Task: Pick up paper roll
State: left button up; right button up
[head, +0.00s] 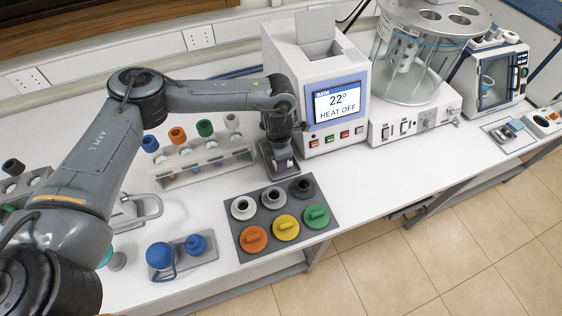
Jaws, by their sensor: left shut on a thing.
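My left gripper (281,170) points down at the end of my left arm, just in front of the white instrument with the lit display (340,102). It is low over the bench, behind the tray of coloured caps. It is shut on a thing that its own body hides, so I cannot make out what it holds. I cannot pick out a paper roll anywhere in this view. My right gripper is not in view.
The grey cap tray (240,244) lies close in front of the gripper. A tube rack (205,172) stands to its left. A glass bath (415,60) stands to the right. The bench's front edge is near, with tiled floor beyond.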

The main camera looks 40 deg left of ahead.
pick_arm(q)
jog(key=shift+r, duration=0.1)
jog(key=shift+r+b, duration=0.3)
jog(key=shift+r, duration=0.15)
jog(key=r, duration=0.1)
jog(key=d+r+b, duration=0.1)
jog(key=r, duration=0.1)
jog(key=shift+w+d+r, duration=0.15)
jog(key=shift+w+r, duration=0.05)
jog(key=shift+r, duration=0.1)
jog(key=w+d+r+b, duration=0.1)
jog(key=w+d+r, duration=0.1)
jog(key=d+r, duration=0.4)
jog(key=d, duration=0.4)
jog(key=shift+w+r, duration=0.2)
jog(key=shift+w, duration=0.15)
